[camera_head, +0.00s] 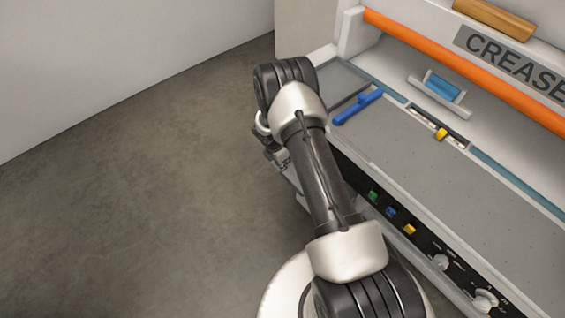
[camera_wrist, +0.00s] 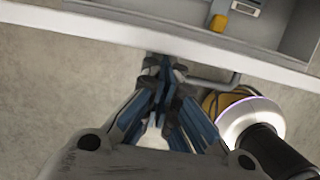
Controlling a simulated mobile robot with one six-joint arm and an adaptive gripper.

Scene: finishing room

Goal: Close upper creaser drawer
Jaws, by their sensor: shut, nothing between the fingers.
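The creaser (camera_head: 430,155) stands at the right in the head view, its lettered top unit at the back. In the wrist view, a pale drawer front (camera_wrist: 100,32) crosses the top, with a bar handle (camera_wrist: 215,79) on its outer side. Behind this front is an open grey compartment (camera_wrist: 165,12), so the drawer appears pulled out. My gripper (camera_wrist: 165,65) is shut and empty, its fingertips close to the front beside the handle; I cannot tell if they touch. In the head view my arm hides most of the drawer.
A yellow item (camera_wrist: 219,22) and a small grey device (camera_wrist: 242,7) lie in the compartment. A blue-handled tool (camera_head: 358,106) is on the creaser's bed. Buttons and knobs (camera_head: 440,262) line its front. Bare floor (camera_head: 150,190) lies open at left.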

